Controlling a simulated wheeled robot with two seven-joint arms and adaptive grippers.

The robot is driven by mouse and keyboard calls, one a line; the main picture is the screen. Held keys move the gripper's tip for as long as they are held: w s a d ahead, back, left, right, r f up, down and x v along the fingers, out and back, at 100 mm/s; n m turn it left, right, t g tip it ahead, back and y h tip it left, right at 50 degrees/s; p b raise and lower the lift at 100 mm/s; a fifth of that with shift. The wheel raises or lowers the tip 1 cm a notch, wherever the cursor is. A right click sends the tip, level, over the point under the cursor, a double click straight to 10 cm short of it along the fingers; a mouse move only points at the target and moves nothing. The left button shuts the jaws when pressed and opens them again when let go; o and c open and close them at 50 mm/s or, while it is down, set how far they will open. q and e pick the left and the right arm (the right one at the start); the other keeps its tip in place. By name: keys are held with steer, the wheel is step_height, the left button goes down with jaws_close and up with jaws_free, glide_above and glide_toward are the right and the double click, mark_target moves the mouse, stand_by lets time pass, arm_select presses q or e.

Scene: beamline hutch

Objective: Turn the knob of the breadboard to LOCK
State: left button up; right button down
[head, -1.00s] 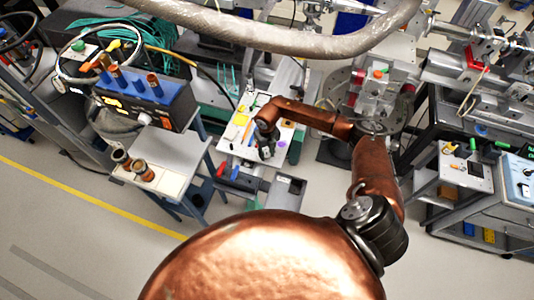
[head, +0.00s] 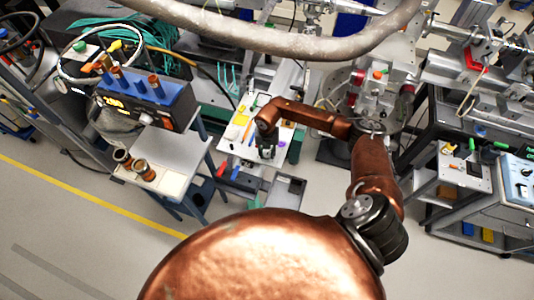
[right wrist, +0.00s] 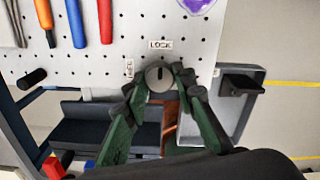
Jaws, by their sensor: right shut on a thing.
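The breadboard (right wrist: 132,28) is a white perforated panel at the top of the right wrist view. It also shows as a white top in the middle of the head view (head: 236,147). Its round grey knob (right wrist: 159,74) sits near the panel's lower edge, with a short dark mark running roughly up and down. The LOCK label (right wrist: 161,44) is right above the knob; a second small label (right wrist: 130,68), turned sideways, is left of it. My right gripper (right wrist: 157,80) has its dark green fingers closed on the knob from both sides. It also shows in the head view (head: 266,150). My left gripper is out of view.
Blue (right wrist: 75,22), red (right wrist: 105,20) and orange-handled tools lie on the panel left of the knob. A black peg (right wrist: 32,78) stands at left. A grey tray (right wrist: 236,95) is at right below the panel. A side table (head: 180,150) stands left in the head view.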

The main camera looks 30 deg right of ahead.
mark_target(267, 155)
steer(key=shift+w+r, duration=0.1)
steer(key=shift+r, duration=0.05)
steer(key=c, duration=1.6)
jaws_free()
step_height(267, 155, up, 12)
